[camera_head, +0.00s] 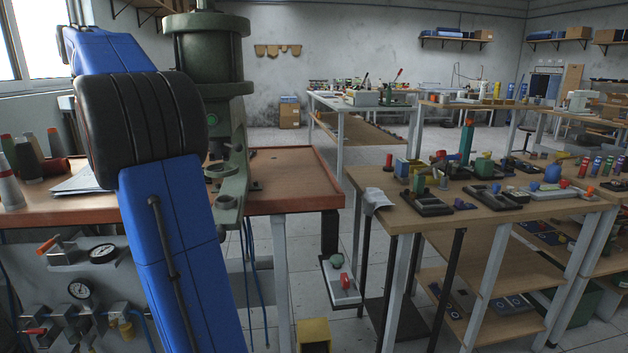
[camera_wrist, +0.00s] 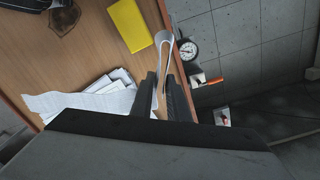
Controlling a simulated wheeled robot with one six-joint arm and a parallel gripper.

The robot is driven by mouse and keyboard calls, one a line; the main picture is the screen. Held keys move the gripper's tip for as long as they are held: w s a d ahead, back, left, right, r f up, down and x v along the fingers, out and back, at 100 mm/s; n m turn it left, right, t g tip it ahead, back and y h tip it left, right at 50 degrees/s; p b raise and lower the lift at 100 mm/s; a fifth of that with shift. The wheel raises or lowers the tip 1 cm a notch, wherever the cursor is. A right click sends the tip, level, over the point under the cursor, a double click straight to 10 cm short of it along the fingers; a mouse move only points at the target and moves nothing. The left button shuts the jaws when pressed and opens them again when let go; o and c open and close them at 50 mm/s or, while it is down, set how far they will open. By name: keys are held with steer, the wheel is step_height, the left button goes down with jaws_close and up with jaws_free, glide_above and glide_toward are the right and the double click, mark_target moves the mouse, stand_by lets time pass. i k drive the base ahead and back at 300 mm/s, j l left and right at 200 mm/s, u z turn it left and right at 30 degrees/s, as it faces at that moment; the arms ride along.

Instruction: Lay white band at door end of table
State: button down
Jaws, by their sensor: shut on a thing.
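In the wrist view my gripper (camera_wrist: 165,85) is shut on the white band (camera_wrist: 162,42), a pale looped strip that stands up between the dark fingers and curves over at its top. The band is over the edge of the wooden table (camera_wrist: 60,75). I cannot tell whether it touches the table. In the head view my blue arm hides part of the red-edged table (camera_head: 300,197) at left, and neither my gripper nor the band can be seen there. I cannot tell which end of the table is the door end.
A yellow block (camera_wrist: 130,25) and white papers (camera_wrist: 108,85) lie on the table near the band. A pressure gauge (camera_wrist: 187,49) and a red-handled valve (camera_wrist: 207,81) are beyond its edge. A green press (camera_head: 208,70) stands on the table. Another cluttered table (camera_head: 480,200) is at right.

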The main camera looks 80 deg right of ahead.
mark_target(302, 175)
steer(key=k+j+u, duration=0.15)
steer(key=k, duration=0.3)
steer(key=k+j+u, duration=0.1)
steer(key=k, duration=0.4)
steer(key=k+j+u, duration=0.15)
steer(key=k, duration=0.3)
steer(key=k+l+z, duration=0.1)
steer(key=k+l, duration=0.25)
steer(key=i+j+z, duration=0.2)
steer(key=i+z, duration=0.25)
steer(key=i+j+z, duration=0.45)
steer(key=l, duration=0.1)
